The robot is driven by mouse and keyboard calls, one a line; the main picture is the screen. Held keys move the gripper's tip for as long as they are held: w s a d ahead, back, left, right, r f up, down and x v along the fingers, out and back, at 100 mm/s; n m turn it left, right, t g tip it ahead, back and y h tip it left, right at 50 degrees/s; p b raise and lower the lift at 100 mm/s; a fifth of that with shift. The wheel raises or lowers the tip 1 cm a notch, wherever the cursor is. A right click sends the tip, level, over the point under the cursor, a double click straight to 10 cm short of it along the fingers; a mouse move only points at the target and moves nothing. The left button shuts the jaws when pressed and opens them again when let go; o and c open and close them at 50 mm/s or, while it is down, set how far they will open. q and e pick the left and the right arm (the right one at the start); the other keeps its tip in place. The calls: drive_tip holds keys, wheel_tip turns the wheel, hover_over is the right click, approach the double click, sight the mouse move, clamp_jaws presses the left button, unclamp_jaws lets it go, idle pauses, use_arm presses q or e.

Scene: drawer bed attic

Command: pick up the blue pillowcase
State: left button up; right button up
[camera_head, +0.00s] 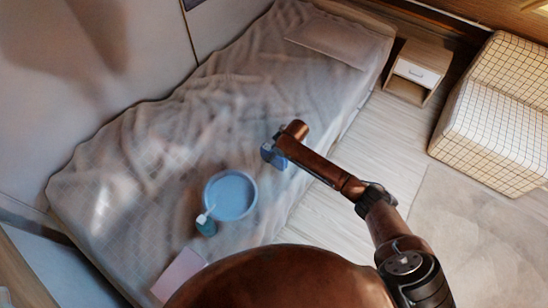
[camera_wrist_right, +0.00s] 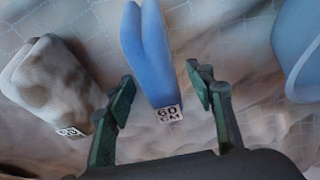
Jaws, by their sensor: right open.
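The blue pillowcase (camera_wrist_right: 148,52) shows in the right wrist view as a narrow folded blue cloth with a white printed tag at its near end. It lies on the bed between the two spread dark green fingers of my right gripper (camera_wrist_right: 160,78). The gripper is open, with gaps visible on both sides of the cloth. In the head view my right arm reaches over the bed, and a small blue patch (camera_head: 268,154) shows at its end; I cannot tell there how much of it is cloth. My left gripper is not in view.
A folded beige cloth (camera_wrist_right: 48,82) with a tag lies left of the fingers. A round blue basin (camera_head: 230,194) sits on the bed (camera_head: 140,130), with a teal bottle (camera_head: 206,226) at its edge. A pink flat item (camera_head: 178,275) lies nearby. A nightstand (camera_head: 416,72) and checkered armchair (camera_head: 492,110) stand right.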

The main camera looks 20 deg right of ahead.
idle(0.3)
drive_tip(key=c, duration=1.3)
